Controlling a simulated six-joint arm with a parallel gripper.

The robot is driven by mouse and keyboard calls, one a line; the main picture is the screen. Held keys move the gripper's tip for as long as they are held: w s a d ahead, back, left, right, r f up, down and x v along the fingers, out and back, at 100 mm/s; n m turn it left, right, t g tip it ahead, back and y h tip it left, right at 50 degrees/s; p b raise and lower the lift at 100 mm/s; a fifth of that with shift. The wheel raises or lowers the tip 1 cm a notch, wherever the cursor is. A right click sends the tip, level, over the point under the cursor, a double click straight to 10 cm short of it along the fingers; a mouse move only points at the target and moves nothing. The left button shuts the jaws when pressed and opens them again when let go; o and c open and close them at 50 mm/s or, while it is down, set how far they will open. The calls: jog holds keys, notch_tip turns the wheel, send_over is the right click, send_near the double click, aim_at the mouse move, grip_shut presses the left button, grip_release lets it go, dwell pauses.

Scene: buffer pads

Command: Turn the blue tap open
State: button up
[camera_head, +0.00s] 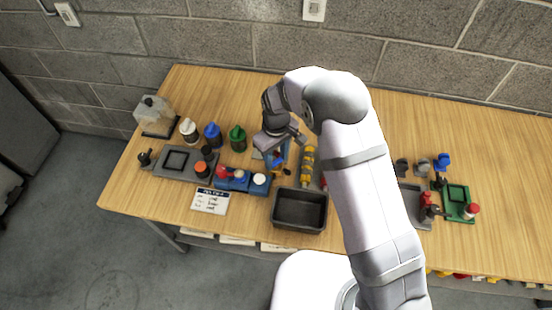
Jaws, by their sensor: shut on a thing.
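My gripper (280,150) points down over a blue station left of the picture's middle, and the arm reaches to it from the lower right. The blue tap (277,157) shows as a small blue piece at the fingertips, mostly hidden by the gripper. My gripper is shut on it. A dark and orange piece sits just below it. How far the tap is turned cannot be told at this size.
Several bottles, white, blue and green (237,138), stand to the left. A black tray (300,209) and yellow pieces (306,166) lie close by. A blue block with coloured knobs (233,181) is lower left. A green station (458,199) stands right of my arm.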

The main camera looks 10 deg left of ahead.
aim_at(276, 161)
jog(key=n+b, duration=0.1)
jog(key=n, duration=0.3)
jog(key=shift+n, duration=0.3)
jog(key=shift+r+n, duration=0.1)
jog(key=shift+n, duration=1.5)
jog(key=shift+b, duration=0.3)
jog(key=o, duration=1.1)
jog(key=shift+c, duration=0.2)
jog(key=shift+r+b, duration=1.05)
jog(key=shift+r, duration=2.6)
